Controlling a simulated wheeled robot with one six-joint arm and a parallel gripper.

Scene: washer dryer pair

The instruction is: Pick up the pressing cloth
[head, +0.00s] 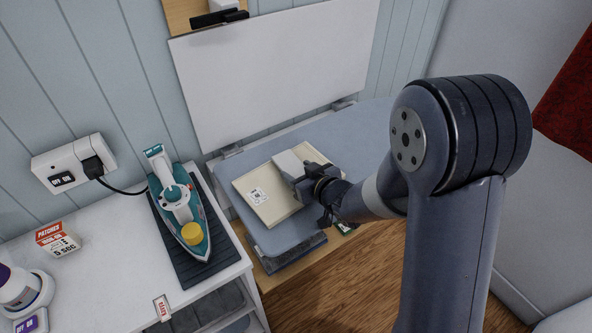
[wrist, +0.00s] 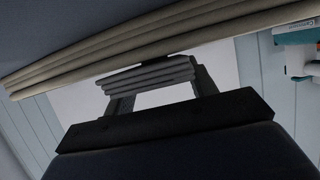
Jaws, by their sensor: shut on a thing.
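My gripper (head: 308,184) is over the ironing board (head: 345,140) in the head view, coming in from the right. Its two dark fingers show in the wrist view (wrist: 158,90), shut on a small pale grey layered fold of cloth (wrist: 150,75), which I take as the pressing cloth. In the head view this grey piece (head: 291,161) lies over a larger cream folded cloth (head: 262,188) with a printed label. The cream layers (wrist: 100,42) run right beside the grey fold in the wrist view. I cannot tell whether the two are joined, or whether either is off the board.
A teal iron (head: 179,205) stands on a dark mat (head: 185,265) at the left, corded to a wall socket (head: 70,165). A small patches box (head: 58,239) is nearby. A white panel (head: 275,70) rises behind the board. The board's right part is clear.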

